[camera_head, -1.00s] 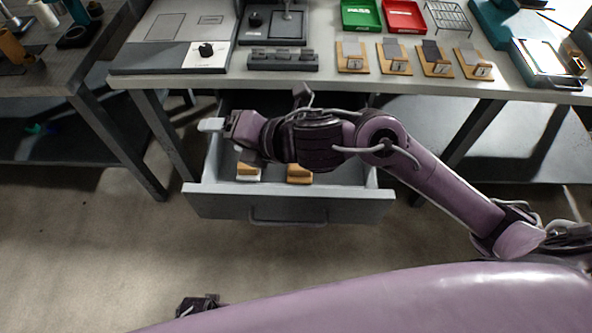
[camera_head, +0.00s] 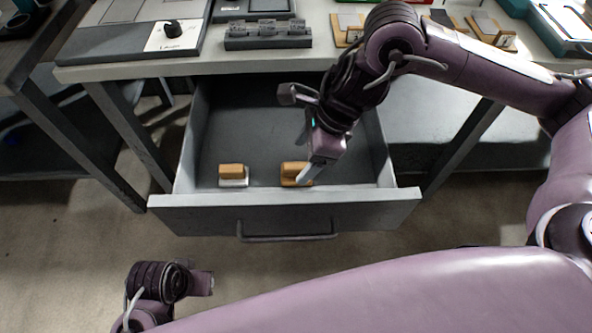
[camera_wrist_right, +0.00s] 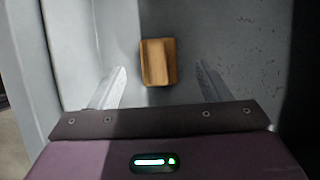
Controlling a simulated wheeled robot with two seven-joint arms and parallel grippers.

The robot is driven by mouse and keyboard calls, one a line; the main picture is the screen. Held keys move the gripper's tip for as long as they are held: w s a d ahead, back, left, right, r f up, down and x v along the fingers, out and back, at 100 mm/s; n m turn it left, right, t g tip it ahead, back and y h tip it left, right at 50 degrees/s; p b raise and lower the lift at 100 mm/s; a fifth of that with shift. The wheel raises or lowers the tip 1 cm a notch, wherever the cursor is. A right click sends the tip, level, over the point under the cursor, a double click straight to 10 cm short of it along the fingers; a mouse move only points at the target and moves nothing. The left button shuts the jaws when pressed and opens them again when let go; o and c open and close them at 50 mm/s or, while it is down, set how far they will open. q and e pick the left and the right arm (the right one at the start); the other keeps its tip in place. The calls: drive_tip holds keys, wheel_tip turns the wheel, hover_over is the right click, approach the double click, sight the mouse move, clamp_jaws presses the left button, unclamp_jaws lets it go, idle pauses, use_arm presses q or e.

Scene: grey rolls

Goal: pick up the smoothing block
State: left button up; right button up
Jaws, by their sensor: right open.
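Two small tan blocks lie on the floor of the open drawer. The left block (camera_head: 231,171) has a pale base. The right block (camera_head: 291,170) is tan-brown and also shows in the right wrist view (camera_wrist_right: 158,62), alone and centred ahead of the fingers. I cannot tell from looks which is the smoothing block. My right gripper (camera_head: 314,172) points down into the drawer at the right block and partly covers it. Its fingers are apart and empty, one to each side of the block in the wrist view (camera_wrist_right: 160,88). My left gripper (camera_head: 205,283) is low at the left; its jaws are unclear.
The grey drawer (camera_head: 285,217) is pulled out under the workbench (camera_head: 225,62), its walls close around my right gripper. The bench top above holds a panel with a black knob (camera_head: 172,27), a grey slotted holder (camera_head: 268,36) and tan-based plates. The drawer's back is bare.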

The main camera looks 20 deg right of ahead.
sight(298, 165)
drive_tip(key=x, duration=0.4)
drive_tip(key=shift+f, duration=0.2)
use_arm(q)
drive_tip(key=shift+w+d+f, duration=0.15)
drive_tip(key=shift+w+d, duration=0.05)
drive_tip(key=shift+d, duration=0.15)
use_arm(e)
drive_tip(key=shift+s, duration=0.1)
drive_tip(key=shift+c, duration=0.4)
drive_tip(key=c, duration=1)
drive_tip(key=shift+c, duration=0.2)
